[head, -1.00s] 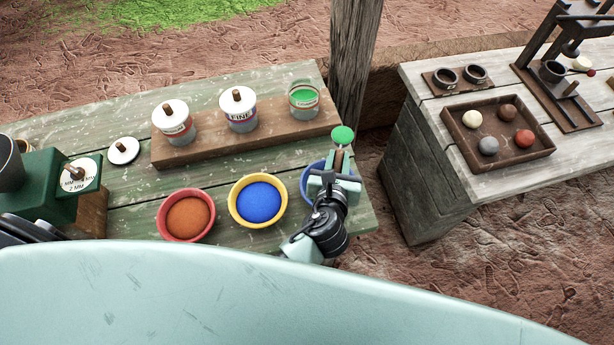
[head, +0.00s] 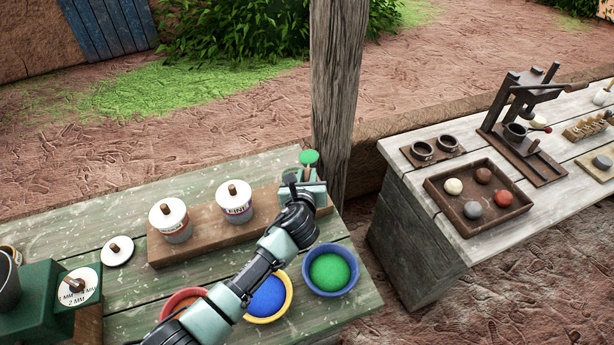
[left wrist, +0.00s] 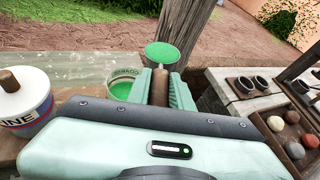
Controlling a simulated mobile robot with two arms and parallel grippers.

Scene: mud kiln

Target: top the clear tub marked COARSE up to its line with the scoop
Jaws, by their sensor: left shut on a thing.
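My left gripper (head: 308,180) is shut on the brown handle of the scoop (head: 309,157), whose round head is heaped with green powder. In the left wrist view the scoop's head (left wrist: 163,54) is level and above the clear tub's height. The open clear tub (left wrist: 122,80), its label only partly readable, has green powder inside. It stands just left of the scoop in that view, and the scoop's head is beside its mouth. In the head view my gripper mostly hides this tub. The tub's line cannot be made out. My right gripper is not in view.
A blue bowl (head: 350,286) of green powder, a yellow bowl (head: 287,303) of blue powder and a red bowl (head: 170,303) stand along the front. Lidded tubs, one marked FINE (head: 234,203), share the wooden block (head: 195,248). A wooden post (head: 338,100) rises behind.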

